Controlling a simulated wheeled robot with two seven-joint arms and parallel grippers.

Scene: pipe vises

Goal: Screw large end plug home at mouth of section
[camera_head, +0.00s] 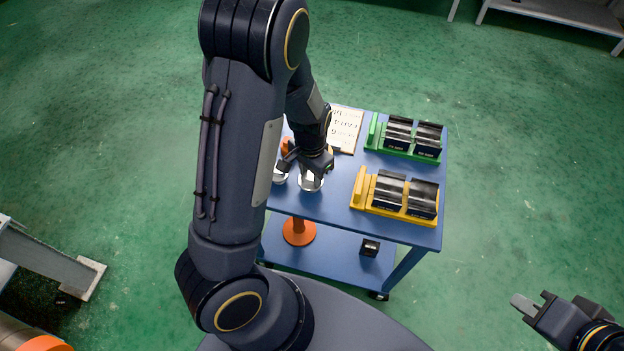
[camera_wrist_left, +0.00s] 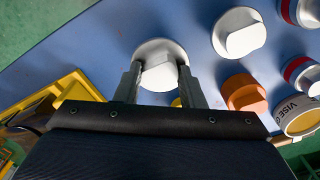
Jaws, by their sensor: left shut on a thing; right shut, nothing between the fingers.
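My left gripper (camera_head: 312,171) is over the blue cart. Its fingers, seen in the left wrist view (camera_wrist_left: 158,84), are shut on the raised grip of a round whitish plug (camera_wrist_left: 160,50). The held plug also shows under the gripper in the head view (camera_head: 311,182). I cannot tell whether it touches the cart top. A second whitish plug (camera_wrist_left: 238,32) with a similar grip lies beside it on the cart. An orange plug (camera_wrist_left: 244,93) is also near. My right gripper (camera_head: 532,305) is shut and empty at the lower right, over the floor. No section mouth is clearly visible.
The blue cart (camera_head: 335,212) carries a green rack (camera_head: 372,131) and a yellow rack (camera_head: 358,188) with black blocks. A written card (camera_head: 345,128) lies at the back. A pipe with an orange end (camera_head: 45,344) is at lower left. Open green floor surrounds the cart.

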